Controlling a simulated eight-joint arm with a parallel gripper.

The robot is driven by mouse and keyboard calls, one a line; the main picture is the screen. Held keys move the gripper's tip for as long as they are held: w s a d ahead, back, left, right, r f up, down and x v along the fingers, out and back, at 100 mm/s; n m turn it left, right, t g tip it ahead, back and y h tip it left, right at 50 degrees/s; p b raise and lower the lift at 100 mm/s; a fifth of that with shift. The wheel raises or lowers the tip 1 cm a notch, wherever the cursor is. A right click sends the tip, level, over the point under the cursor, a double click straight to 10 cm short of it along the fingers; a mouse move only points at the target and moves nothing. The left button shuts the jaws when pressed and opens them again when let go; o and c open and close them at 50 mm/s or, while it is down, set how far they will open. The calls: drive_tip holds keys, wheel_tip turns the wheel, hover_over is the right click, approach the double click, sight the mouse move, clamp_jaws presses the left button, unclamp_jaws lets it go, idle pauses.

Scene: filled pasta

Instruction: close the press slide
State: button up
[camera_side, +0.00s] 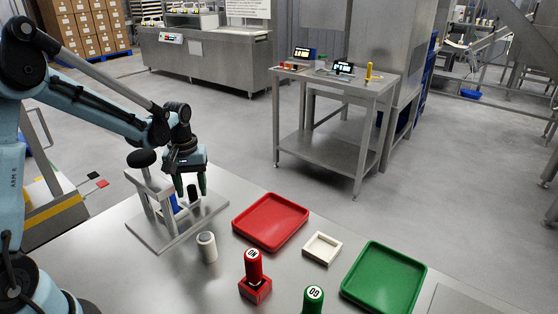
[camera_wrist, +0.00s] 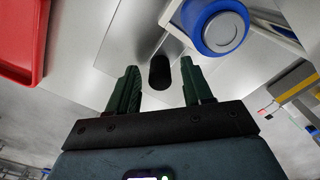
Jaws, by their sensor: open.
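The press is a grey frame on a flat base plate (camera_side: 152,234), with a black knob (camera_side: 141,158) on top. A blue part of it shows behind my gripper, and in the wrist view it is a blue ring around a grey disc (camera_wrist: 222,30). A short black upright peg (camera_side: 193,192), perhaps the slide's handle, stands over the plate's right part. My gripper (camera_side: 191,190) points down over it with its green fingers apart. In the wrist view the peg (camera_wrist: 159,72) lies between the open fingertips, with a gap on each side. The slide itself is hard to make out.
A pale cylinder (camera_side: 207,247) stands just in front of the plate. A red tray (camera_side: 270,245), a small white square dish (camera_side: 321,260), a green tray (camera_side: 412,301), a red "NO" stamp (camera_side: 254,267) and a green "GO" stamp (camera_side: 313,299) are to the right.

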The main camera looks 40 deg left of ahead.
drive_tip(key=shift+r, duration=0.1)
wheel_tip(320, 180, up, 12)
idle(0.5)
drive_tip(key=shift+c, duration=0.3)
